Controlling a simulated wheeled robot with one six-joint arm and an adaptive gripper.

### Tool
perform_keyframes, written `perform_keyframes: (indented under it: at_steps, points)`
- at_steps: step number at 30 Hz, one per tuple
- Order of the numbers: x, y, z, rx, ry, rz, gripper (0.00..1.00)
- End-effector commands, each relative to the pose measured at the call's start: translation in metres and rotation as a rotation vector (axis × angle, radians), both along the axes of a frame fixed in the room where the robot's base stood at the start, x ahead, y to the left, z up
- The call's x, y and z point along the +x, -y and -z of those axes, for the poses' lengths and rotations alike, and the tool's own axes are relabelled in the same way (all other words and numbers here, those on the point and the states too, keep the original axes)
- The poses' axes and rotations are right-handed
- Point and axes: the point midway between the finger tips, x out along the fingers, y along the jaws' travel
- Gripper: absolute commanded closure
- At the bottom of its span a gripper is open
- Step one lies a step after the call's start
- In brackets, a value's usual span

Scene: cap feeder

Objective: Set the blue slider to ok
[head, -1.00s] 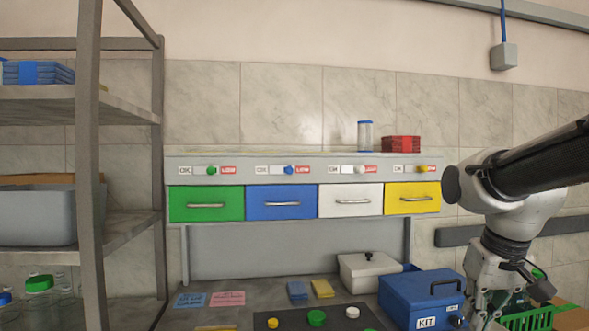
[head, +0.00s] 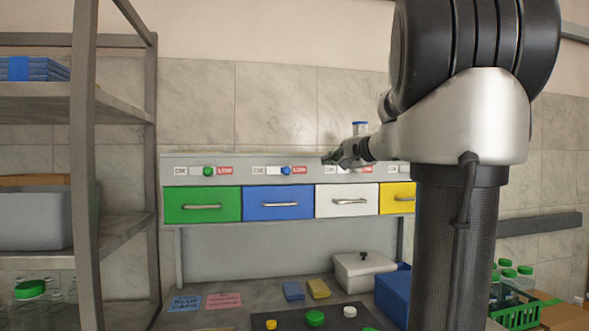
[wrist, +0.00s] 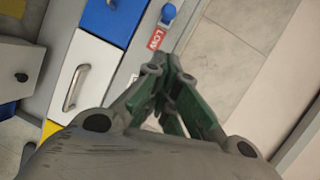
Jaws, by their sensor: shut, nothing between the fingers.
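The blue slider knob (head: 286,170) sits on the grey strip above the blue drawer (head: 280,203), between a white OK label (head: 259,171) on its left and a red LOW label (head: 305,170) on its right. It is close to the LOW label. The knob also shows at the top of the wrist view (wrist: 168,13), with the red LOW label (wrist: 156,39) nearer my gripper. My gripper (head: 328,158) is shut and empty, to the right of the blue knob and apart from it. Its fingertips (wrist: 168,60) show in the wrist view.
A green slider (head: 208,171) is to the left. The white drawer's slider is partly hidden by my gripper. A shelf rack (head: 84,160) stands at the left.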

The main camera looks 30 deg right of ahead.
Motion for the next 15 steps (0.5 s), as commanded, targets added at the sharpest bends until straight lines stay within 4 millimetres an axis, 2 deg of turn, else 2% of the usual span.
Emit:
perform_keyframes:
  at_steps: [8,11,15]
  points:
    - [0.003,-0.001,0.001,-0.001,-0.002,-0.003,1.0]
    - [0.012,-0.001,0.003,-0.001,-0.003,-0.003,1.0]
    - [0.036,-0.003,0.008,0.0,-0.005,-0.005,1.0]
